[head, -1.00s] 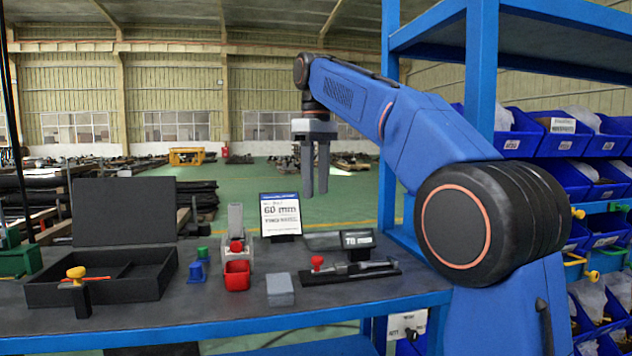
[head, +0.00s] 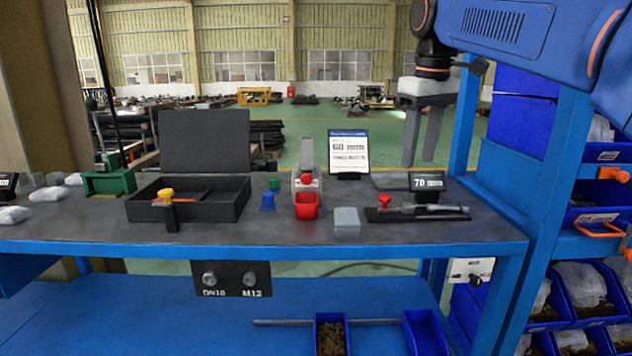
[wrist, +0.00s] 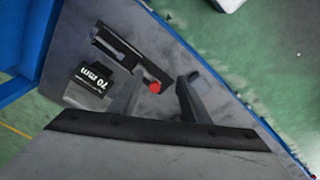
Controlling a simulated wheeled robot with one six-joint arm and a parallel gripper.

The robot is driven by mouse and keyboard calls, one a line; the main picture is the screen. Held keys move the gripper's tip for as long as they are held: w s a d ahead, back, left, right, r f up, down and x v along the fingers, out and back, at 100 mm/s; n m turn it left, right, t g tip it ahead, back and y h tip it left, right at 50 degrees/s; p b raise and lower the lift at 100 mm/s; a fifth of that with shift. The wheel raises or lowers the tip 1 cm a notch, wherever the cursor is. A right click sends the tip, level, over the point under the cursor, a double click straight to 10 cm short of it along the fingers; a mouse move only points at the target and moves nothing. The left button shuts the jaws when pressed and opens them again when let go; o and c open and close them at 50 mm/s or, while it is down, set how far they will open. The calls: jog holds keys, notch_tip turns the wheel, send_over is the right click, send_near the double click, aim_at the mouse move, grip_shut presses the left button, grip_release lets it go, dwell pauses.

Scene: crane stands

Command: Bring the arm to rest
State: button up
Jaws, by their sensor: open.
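My gripper (head: 422,134) hangs from my blue arm at the upper right in the head view, fingers pointing down, apart and with nothing between them. It is above and behind the right end of the dark workbench top (head: 280,232). In the wrist view its two grey fingers (wrist: 155,97) show spread over the bench, with the 70 mm display (wrist: 92,85) and a black tray with a red-knobbed tool (wrist: 130,58) below them.
A blue rack with bins (head: 590,230) stands close on the right.

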jog(key=s+d+f+m+t, duration=0.1)
jog(key=s+d+f+m, duration=0.2)
jog(key=s+f, duration=1)
jog(key=s+d+f+m+t, duration=0.2)
jog(key=s+f, duration=1)
jog(key=f, duration=0.7)
jog(key=shift+s+d+m, duration=0.35)
jog(key=shift+d+m, duration=0.35)
jog(key=shift+d, duration=0.3)
